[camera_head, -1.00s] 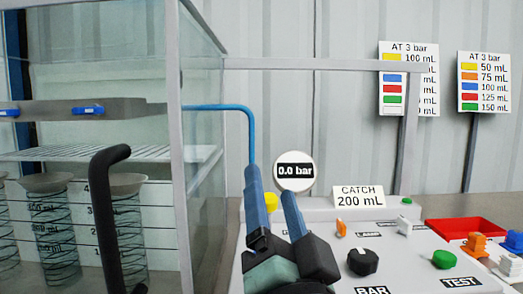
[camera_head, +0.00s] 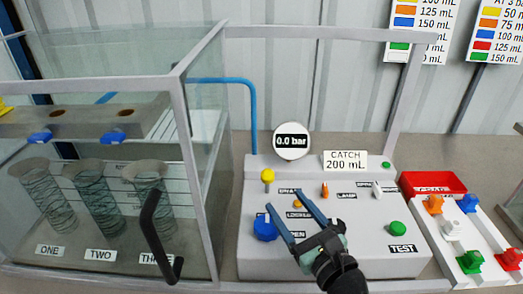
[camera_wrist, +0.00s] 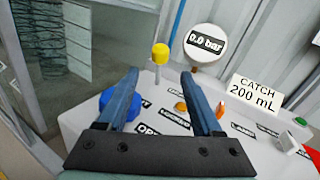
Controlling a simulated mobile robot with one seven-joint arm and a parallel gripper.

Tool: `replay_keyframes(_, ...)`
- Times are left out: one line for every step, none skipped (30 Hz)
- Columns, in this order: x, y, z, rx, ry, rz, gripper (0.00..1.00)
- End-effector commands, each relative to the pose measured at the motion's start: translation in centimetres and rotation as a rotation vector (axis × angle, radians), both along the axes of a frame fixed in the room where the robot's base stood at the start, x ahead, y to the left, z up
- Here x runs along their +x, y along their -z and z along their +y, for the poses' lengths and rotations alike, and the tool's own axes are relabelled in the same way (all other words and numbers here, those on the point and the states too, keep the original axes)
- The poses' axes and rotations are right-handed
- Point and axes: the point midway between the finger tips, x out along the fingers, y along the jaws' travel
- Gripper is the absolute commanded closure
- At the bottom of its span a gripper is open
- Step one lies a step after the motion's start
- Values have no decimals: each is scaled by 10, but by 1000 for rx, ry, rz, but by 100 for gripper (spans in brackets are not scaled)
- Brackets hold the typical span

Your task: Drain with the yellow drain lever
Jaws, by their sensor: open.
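The yellow drain lever (camera_head: 267,176) has a yellow knob on a short stem and stands at the back left of the white control panel (camera_head: 350,262). It also shows in the wrist view (camera_wrist: 160,53), beyond the fingertips. My gripper (camera_head: 284,200) is open and empty, above the panel and in front of the lever. In the wrist view my gripper (camera_wrist: 158,74) has the yellow knob in the gap between its fingers, farther off; contact is not visible. The label by the lever is only partly readable.
A blue knob (camera_head: 265,228) lies beside my left finger. An orange switch (camera_head: 324,190), a white switch (camera_head: 377,188) and a green button (camera_head: 397,228) are to the right. The gauge (camera_head: 291,141) reads 0.0 bar; the sign (camera_head: 345,161) reads CATCH 200 mL. A glass tank (camera_head: 190,160) stands left.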

Motion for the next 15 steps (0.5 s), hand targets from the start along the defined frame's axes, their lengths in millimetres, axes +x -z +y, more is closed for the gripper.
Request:
replay_keyframes(-1, -2, -1, 29, -2, 13, 33)
replay_keyframes(-1, -1, -1, 40, -3, 18, 33)
replay_keyframes(1, 0, 0, 49, -5, 23, 33)
replay_keyframes(3, 1, 1, 52, -5, 23, 33)
replay_keyframes(5, 1, 2, 53, -6, 24, 33)
replay_keyframes(9, 1, 5, 52, -6, 22, 33)
replay_keyframes(13, 1, 6, 52, -6, 22, 33)
replay_keyframes(17, 1, 9, 51, -7, 22, 33)
replay_keyframes(24, 1, 13, 48, -8, 22, 33)
replay_keyframes(29, 1, 15, 50, -7, 21, 33)
replay_keyframes(35, 1, 17, 49, -8, 20, 33)
replay_keyframes(43, 0, 22, 48, -9, 20, 33)
replay_keyframes(49, 1, 25, 48, -7, 20, 33)
replay_keyframes(55, 1, 28, 47, -7, 20, 33)
replay_keyframes(63, 1, 31, 47, -7, 20, 33)
